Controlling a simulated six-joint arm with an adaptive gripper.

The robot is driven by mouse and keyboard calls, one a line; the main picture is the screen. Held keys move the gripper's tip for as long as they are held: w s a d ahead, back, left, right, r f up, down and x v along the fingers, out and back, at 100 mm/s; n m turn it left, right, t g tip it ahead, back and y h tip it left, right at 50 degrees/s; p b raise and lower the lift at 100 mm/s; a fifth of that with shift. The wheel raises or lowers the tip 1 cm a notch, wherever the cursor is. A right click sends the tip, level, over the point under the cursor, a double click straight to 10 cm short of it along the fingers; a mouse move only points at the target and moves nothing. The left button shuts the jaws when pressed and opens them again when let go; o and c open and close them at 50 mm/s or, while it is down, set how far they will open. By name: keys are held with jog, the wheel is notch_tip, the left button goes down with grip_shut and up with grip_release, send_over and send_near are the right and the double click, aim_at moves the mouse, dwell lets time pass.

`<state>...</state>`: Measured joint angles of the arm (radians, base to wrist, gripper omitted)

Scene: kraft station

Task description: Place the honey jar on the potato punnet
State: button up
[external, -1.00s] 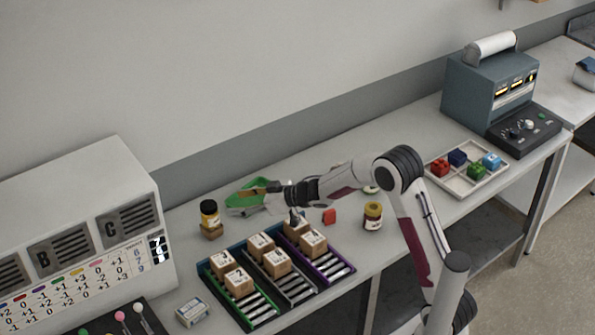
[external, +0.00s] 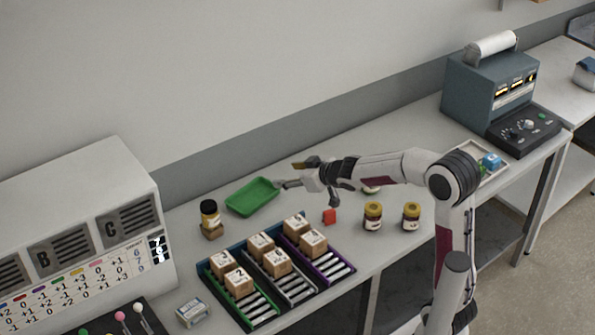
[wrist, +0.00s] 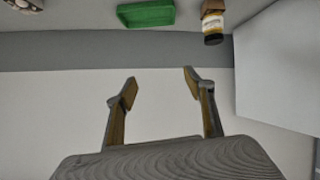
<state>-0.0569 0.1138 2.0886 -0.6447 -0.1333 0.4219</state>
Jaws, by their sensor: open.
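The jar with a dark lid and amber contents, which looks like the honey jar (external: 209,212), stands upright on a small brown block (external: 212,231) left of the green tray. It appears upside down in the wrist view (wrist: 213,22). A pale container with brown lumps, perhaps the potato punnet (wrist: 25,5), is cut off at the wrist view's top left. Something mostly hidden behind my arm in the external view may be the same thing (external: 371,189). My gripper (external: 288,174) is open and empty above the table, right of the green tray; its spread fingers show in the wrist view (wrist: 160,85).
An empty green tray (external: 253,196) lies near the wall. Two yellow-lidded jars (external: 372,216) (external: 411,217) and a red block (external: 329,216) stand before my arm. Numbered boxes (external: 261,244) sit on coloured racks in front. A white machine (external: 80,220) bounds the left.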

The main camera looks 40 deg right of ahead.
jog(key=s+d+r+m+g+h, duration=0.1)
jog(key=s+d+r+m+h, duration=0.1)
jog(key=s+d, duration=0.45)
jog(key=s+f+g, duration=0.2)
jog(key=s, duration=1.3)
jog(key=s+f+m+g, duration=0.1)
jog(key=s+f+g, duration=0.2)
jog(key=s, duration=1.3)
jog(key=shift+s+a+m, duration=0.3)
jog(key=shift+a, duration=0.15)
